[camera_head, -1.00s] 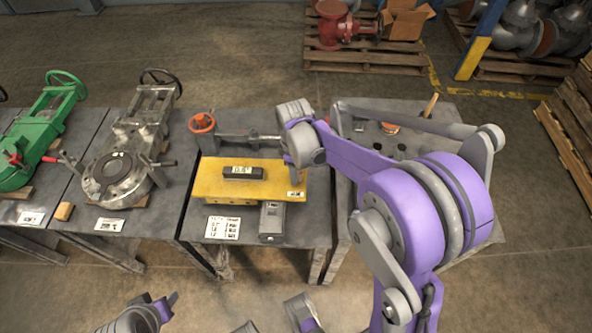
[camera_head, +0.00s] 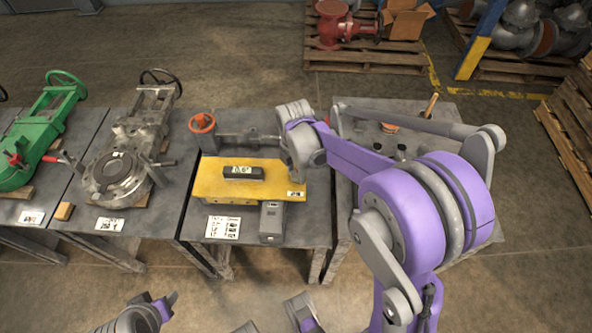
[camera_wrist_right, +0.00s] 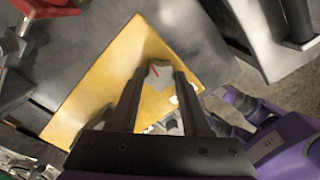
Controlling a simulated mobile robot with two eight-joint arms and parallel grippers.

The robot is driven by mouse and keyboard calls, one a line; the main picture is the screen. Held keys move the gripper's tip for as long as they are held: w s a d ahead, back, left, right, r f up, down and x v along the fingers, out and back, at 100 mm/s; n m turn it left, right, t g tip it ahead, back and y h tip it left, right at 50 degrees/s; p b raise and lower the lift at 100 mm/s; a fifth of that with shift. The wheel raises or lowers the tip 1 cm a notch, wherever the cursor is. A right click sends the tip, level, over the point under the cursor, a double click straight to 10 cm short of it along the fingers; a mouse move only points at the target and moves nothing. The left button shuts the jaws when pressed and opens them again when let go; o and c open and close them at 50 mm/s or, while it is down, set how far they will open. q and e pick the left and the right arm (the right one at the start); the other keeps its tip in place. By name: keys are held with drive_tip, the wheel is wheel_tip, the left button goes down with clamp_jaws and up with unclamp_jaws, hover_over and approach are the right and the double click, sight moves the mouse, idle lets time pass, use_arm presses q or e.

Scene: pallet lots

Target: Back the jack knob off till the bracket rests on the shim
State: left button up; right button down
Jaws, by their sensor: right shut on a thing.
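The yellow bracket (camera_head: 208,181) lies as a flat plate on the middle grey table, with a small dark digital level (camera_head: 243,174) on top. I cannot read the level's display clearly. In the right wrist view the yellow plate (camera_wrist_right: 95,100) fills the middle. My right gripper (camera_wrist_right: 160,76) is shut on the pale jack knob (camera_wrist_right: 158,77), which carries a red mark, over the plate. In the head view my wrist hides the knob at the plate's right end. I cannot make out the shim or its contact with the bracket. My left gripper (camera_head: 166,304) shows only partly at the bottom left.
A red handwheel (camera_head: 202,123) on a grey valve stands behind the bracket. A grey device (camera_head: 272,222) and a printed card (camera_head: 222,227) lie in front. Green (camera_head: 45,135) and grey (camera_head: 120,175) valves stand left. Another table is to the right.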

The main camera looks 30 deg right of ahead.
sight(296, 175)
drive_tip(key=n, duration=0.5)
drive_tip(key=shift+n, duration=2.6)
drive_tip(key=shift+c, duration=1.8)
unclamp_jaws()
wheel_tip(296, 175, up, 11)
drive_tip(key=p, duration=0.1)
drive_tip(key=shift+p, duration=0.4)
drive_tip(key=shift+f, duration=0.1)
